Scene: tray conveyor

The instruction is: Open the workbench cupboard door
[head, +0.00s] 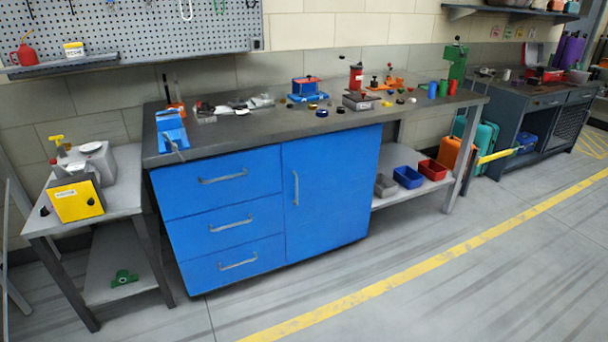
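The workbench (260,135) stands in the middle of the head view with a dark top. Its blue cupboard door (335,195) is closed, to the right of three blue drawers with bar handles. The door has a vertical grey handle (296,188) near its left edge. Neither of my grippers shows in this view. The inside of the cupboard is hidden.
A small side table (122,203) with a yellow box (76,200) stands at the left. An open shelf (410,188) with small bins is right of the cupboard. Open floor with a yellow line (400,265) lies in front.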

